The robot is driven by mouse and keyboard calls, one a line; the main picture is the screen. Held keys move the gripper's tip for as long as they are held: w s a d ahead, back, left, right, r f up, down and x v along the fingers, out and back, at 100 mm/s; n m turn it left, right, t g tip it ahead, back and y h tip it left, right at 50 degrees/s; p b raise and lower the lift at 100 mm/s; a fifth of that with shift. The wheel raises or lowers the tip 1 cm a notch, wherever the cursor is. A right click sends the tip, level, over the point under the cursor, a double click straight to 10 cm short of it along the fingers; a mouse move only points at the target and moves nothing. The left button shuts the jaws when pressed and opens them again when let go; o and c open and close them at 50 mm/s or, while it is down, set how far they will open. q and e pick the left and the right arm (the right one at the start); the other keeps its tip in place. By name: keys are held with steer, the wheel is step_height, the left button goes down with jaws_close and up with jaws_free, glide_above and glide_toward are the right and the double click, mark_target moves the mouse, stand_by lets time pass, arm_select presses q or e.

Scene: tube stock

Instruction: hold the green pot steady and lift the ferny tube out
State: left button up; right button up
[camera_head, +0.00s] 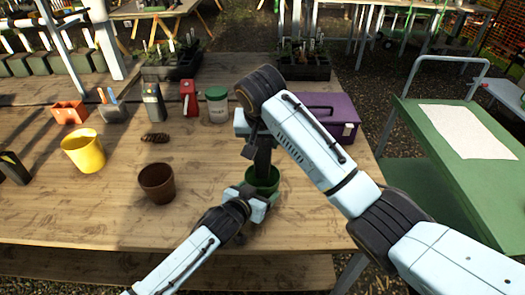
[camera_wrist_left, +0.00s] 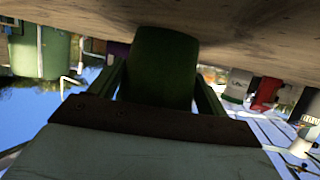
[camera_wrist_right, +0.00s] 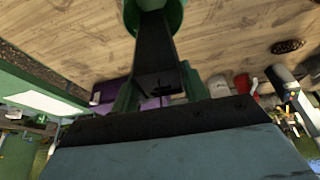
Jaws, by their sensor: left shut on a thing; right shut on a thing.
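The green pot (camera_head: 264,185) stands on the wooden table, and my left gripper (camera_head: 257,201) is shut on its side. In the left wrist view the pot (camera_wrist_left: 163,65) fills the space between the fingers. A dark, long tube (camera_head: 263,158) stands roughly upright over the pot, its lower end at the pot's mouth. My right gripper (camera_head: 257,135) is shut on the tube's upper part. In the right wrist view the tube (camera_wrist_right: 153,45) runs from the fingers to the pot (camera_wrist_right: 173,14). No fern leaves show, and how deep the tube sits is unclear.
A brown pot (camera_head: 157,183) and a yellow pot (camera_head: 84,151) stand to the left. A green-lidded jar (camera_head: 217,105), a red container (camera_head: 188,97) and a purple box (camera_head: 329,110) stand behind. A pine cone (camera_head: 155,138) lies on the table. The table's front is clear.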

arm_select(q)
steer(key=o, duration=1)
steer(key=v, duration=1.2)
steer(key=shift+a, duration=0.15)
